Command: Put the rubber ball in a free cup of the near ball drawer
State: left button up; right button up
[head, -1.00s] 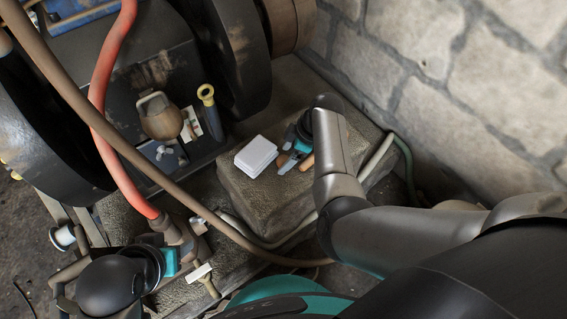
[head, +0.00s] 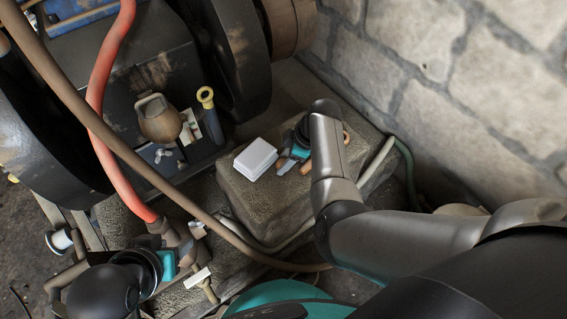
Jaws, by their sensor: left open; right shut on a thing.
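I cannot make out the rubber ball or the near ball drawer with its cups in this view. My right gripper (head: 292,164) points down over the stone block (head: 268,202), just right of a white box (head: 255,159). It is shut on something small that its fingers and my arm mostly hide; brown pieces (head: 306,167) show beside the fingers. My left gripper (head: 178,268) is at the lower left, beside the engine's hose end. It is open, its fingers partly hidden by my wrist.
A red hose (head: 101,125) and a brown hose (head: 150,165) cross the left side. The engine block (head: 140,90) and its dark wheels fill the upper left. A stone wall (head: 450,90) bounds the right. A green hose (head: 408,172) runs behind the block.

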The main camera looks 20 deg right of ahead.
grip_shut()
jog(key=shift+r, duration=0.1)
